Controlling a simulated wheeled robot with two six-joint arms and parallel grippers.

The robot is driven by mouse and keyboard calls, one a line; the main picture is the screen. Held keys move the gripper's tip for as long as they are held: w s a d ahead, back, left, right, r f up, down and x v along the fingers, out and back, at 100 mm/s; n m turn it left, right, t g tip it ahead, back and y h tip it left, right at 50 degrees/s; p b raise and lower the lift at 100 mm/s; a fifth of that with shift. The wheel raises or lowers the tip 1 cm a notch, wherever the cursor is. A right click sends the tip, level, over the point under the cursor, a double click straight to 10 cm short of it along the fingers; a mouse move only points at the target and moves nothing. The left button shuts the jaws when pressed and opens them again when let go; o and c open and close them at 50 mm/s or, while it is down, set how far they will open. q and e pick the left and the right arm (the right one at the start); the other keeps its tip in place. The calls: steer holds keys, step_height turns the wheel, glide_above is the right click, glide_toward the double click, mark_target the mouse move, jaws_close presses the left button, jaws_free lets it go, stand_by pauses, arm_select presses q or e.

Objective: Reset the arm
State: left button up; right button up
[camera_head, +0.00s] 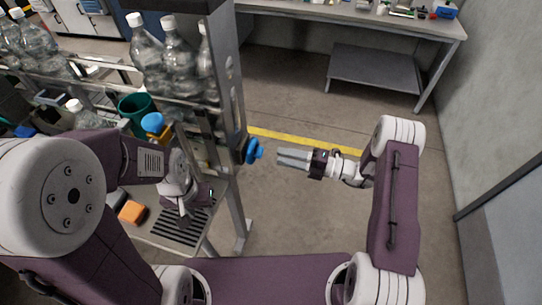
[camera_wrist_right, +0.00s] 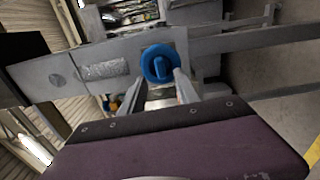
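My right arm reaches in from the right. Its gripper (camera_head: 279,157) points left, with its fingertips a short way from a blue knob (camera_head: 253,151) on the side of the grey machine frame. In the right wrist view the two fingers (camera_wrist_right: 157,78) stand apart with nothing held between them, and the round blue knob (camera_wrist_right: 160,64) shows beyond their tips. My left arm comes in from the left. Its gripper (camera_head: 184,217) hangs down over a slotted grey plate (camera_head: 180,229); whether its fingers are apart is too small to tell.
The rack (camera_head: 228,80) holds several clear bottles (camera_head: 178,58), a green cup (camera_head: 136,106) and a blue-capped yellow item (camera_head: 154,126). An orange block (camera_head: 132,212) lies left of the slotted plate. A workbench (camera_head: 370,17) stands behind. The floor between is clear, with a yellow line (camera_head: 300,141).

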steer(key=v, duration=0.2)
steer(key=shift+s+d, duration=0.15)
steer(key=shift+d, duration=0.15)
